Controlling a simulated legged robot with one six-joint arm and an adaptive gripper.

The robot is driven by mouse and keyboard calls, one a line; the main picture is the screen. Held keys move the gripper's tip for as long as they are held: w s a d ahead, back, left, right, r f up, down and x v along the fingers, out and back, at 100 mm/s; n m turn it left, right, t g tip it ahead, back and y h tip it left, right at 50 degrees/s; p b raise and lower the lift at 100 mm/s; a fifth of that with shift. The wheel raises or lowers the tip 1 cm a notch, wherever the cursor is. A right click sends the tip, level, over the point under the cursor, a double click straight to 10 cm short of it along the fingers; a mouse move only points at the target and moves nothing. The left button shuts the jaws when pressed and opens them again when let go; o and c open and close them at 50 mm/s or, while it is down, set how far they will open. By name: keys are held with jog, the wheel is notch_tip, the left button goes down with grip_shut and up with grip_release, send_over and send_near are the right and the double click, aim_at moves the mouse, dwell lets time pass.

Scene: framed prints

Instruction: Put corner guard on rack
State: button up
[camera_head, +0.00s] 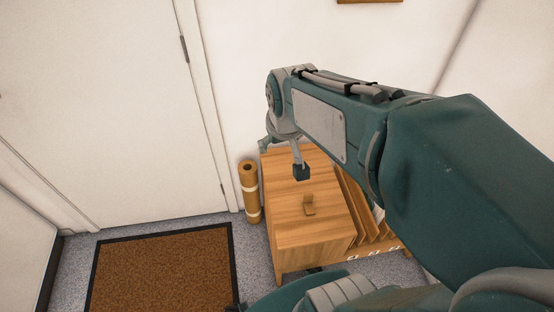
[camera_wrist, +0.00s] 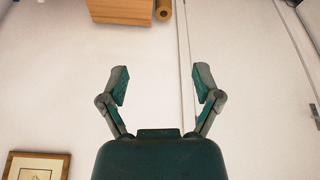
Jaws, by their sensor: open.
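My gripper (camera_head: 283,158) is above the back of the cabinet, apart from the corner guard. In the wrist view my gripper (camera_wrist: 164,84) has its two fingers spread wide with nothing between them. That view faces the wall, with the cabinet (camera_wrist: 118,10) at its top edge; no corner guard shows there.
A brown roll with pale bands (camera_head: 250,192) stands left of the cabinet by the door (camera_head: 100,110). A brown mat (camera_head: 160,270) with a dark border lies on the grey floor. A framed print (camera_wrist: 37,166) hangs on the wall.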

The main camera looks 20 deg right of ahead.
jog(key=s+a+r+t, duration=0.1)
jog(key=s+a+r, duration=0.3)
jog(key=s, duration=0.6)
jog(key=shift+r+n+y, duration=0.15)
jog(key=shift+n+y, duration=0.15)
jog(key=shift+n, duration=0.1)
